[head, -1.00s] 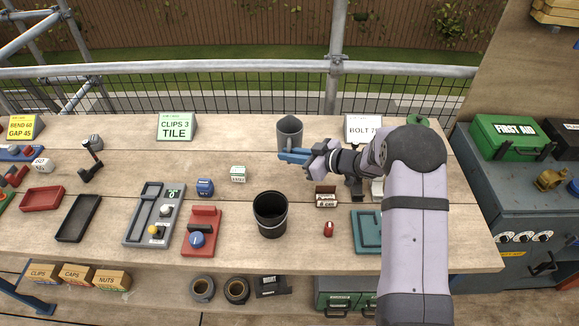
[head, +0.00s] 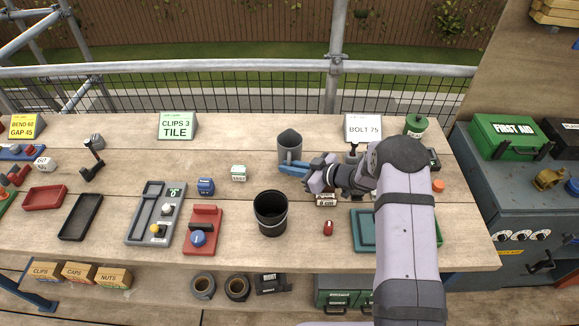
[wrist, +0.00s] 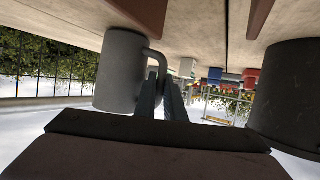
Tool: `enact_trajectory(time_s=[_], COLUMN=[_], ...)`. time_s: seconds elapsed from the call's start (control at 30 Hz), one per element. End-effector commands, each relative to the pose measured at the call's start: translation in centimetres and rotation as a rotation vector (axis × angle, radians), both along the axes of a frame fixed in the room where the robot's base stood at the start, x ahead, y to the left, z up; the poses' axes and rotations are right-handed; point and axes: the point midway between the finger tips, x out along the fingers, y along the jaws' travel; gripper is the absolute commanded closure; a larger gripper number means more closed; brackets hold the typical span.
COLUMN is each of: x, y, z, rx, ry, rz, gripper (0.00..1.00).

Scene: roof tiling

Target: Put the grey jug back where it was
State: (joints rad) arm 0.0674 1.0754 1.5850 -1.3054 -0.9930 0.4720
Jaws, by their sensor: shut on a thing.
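My gripper (head: 287,167) has blue fingers and is shut on the jug's handle. The wrist view, which is upside down, shows the jug (wrist: 120,75) and the fingers (wrist: 163,95) closed at its handle. I cannot tell whether the jug's base touches the bench.
A black bucket (head: 270,213) stands in front of the jug. A white box (head: 239,173) and blue block (head: 205,187) are to its left. A BOLT 75 sign (head: 363,128) and green canister (head: 416,126) stand at the right. Bare bench (head: 235,138) lies left of the jug.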

Motion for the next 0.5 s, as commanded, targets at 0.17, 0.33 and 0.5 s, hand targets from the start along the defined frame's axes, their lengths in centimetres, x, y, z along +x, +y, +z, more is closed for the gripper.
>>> enact_trajectory(time_s=[0.17,0.33,0.5], x=[0.02,0.0,-0.01], y=[0.01,0.0,0.0], z=[-0.04,-0.36,-0.35], rx=[0.0,0.0,0.0], ry=[-0.001,0.0,0.0], rz=[0.0,0.0,0.0], gripper=[1.0,0.83,0.72])
